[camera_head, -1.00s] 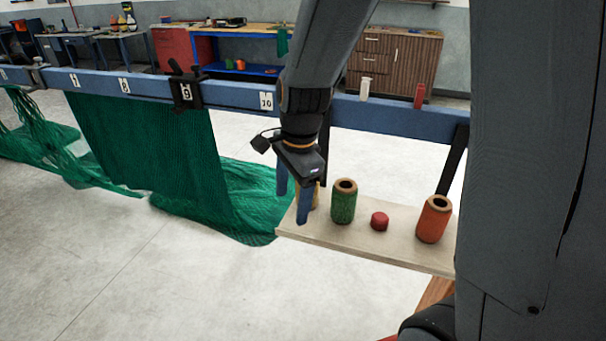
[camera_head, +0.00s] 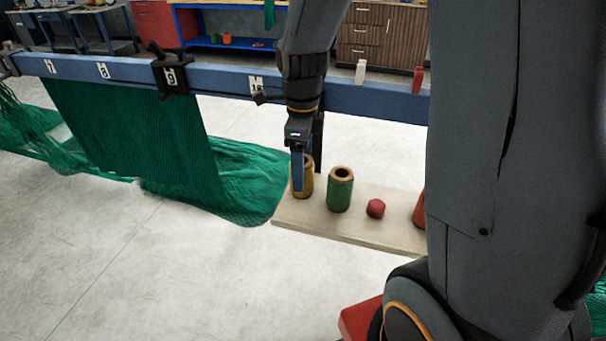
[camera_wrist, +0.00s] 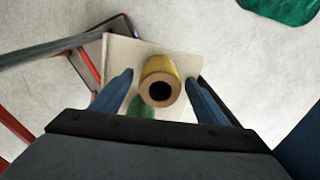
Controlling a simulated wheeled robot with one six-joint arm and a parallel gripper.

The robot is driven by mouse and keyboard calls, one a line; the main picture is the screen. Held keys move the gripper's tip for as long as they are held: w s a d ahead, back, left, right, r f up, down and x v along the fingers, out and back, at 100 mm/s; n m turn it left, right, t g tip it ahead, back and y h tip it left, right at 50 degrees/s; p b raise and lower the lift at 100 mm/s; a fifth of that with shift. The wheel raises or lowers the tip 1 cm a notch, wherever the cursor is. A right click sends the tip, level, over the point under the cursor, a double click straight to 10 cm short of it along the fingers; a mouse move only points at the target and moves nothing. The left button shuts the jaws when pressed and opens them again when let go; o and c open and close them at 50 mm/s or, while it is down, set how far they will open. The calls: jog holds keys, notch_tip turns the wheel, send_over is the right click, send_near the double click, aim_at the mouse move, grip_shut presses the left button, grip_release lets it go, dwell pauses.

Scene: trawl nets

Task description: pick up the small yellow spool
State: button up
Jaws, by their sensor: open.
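The small yellow spool (camera_head: 307,181) stands upright at the left end of a pale board in the head view. In the wrist view the spool (camera_wrist: 160,82) shows its open top end, between the two blue fingers. My gripper (camera_head: 298,186) is pointed down at the spool, with one finger in front of it in the head view. The fingers in the wrist view (camera_wrist: 160,90) are apart, with a gap visible on both sides of the spool.
A green spool (camera_head: 340,190) stands just right of the yellow one. A small red piece (camera_head: 376,208) and an orange spool (camera_head: 419,208) are farther right on the pale board (camera_head: 330,227). Behind is a blue rail (camera_head: 220,79) with green net (camera_head: 130,135) hanging.

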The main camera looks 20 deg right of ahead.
jog(key=shift+f+p, duration=0.6)
jog(key=shift+f, duration=1.4)
jog(key=c, duration=1.2)
jog(key=shift+r, duration=0.1)
